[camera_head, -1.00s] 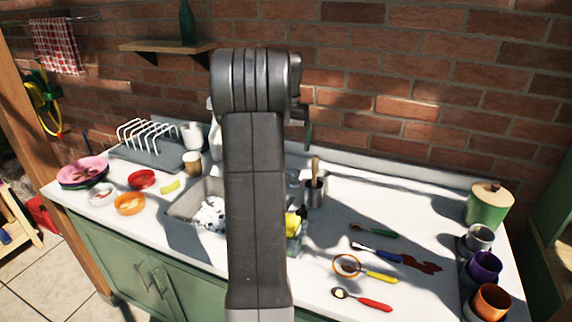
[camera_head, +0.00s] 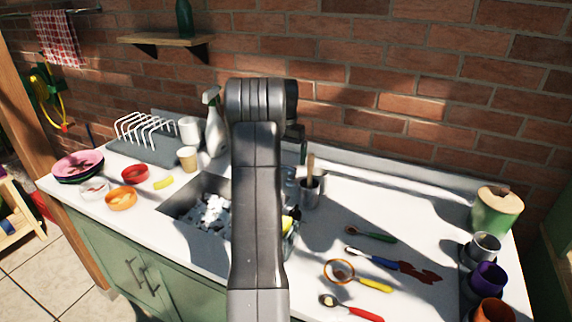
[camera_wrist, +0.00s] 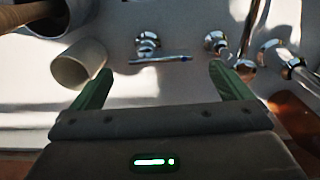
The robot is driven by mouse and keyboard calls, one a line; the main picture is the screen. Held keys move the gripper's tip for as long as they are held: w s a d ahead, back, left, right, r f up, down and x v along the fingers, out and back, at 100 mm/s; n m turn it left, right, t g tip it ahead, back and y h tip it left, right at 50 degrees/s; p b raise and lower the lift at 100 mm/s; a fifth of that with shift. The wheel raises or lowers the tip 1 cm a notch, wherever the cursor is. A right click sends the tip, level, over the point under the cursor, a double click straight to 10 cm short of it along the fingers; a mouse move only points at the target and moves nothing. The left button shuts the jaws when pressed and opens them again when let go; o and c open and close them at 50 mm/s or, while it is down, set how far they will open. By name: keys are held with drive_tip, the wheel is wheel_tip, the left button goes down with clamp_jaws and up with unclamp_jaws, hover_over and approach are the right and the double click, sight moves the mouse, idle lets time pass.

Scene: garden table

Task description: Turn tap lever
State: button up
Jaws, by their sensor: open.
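The chrome tap lever (camera_wrist: 165,60) with a blue-tinted tip lies in the wrist view, attached to a round chrome base. A second chrome handle (camera_wrist: 215,42) and the curved chrome spout (camera_wrist: 250,38) are to its right. My gripper (camera_wrist: 163,84) is open, with green fingers spread either side of the lever and nothing between them in the picture. I cannot tell whether a finger touches anything. In the head view, my arm hides the tap and most of the gripper. The sink (camera_head: 172,208) is partly visible left of the arm.
A beige cup (camera_wrist: 78,66) is close to the left finger in the wrist view. In the head view, a spray bottle (camera_head: 214,130) stands left of my arm and a utensil pot (camera_head: 309,194) right of it. The brick wall (camera_head: 420,80) is behind.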

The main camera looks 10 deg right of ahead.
drive_tip(key=shift+f, duration=2.15)
drive_tip(key=shift+c, duration=0.5)
drive_tip(key=c, duration=0.9)
drive_tip(key=shift+r, duration=0.1)
drive_tip(key=n, duration=0.2)
drive_tip(key=n+p, duration=0.1)
drive_tip(key=n, duration=0.1)
drive_tip(key=shift+s+a+p, duration=0.1)
drive_tip(key=shift+s+p, duration=0.2)
drive_tip(key=shift+s, duration=0.05)
drive_tip(key=shift+s+n+p, duration=0.15)
drive_tip(key=shift+s+n, duration=0.05)
drive_tip(key=shift+n, duration=0.95)
drive_tip(key=shift+s+n+p, duration=0.15)
drive_tip(key=shift+n, duration=1)
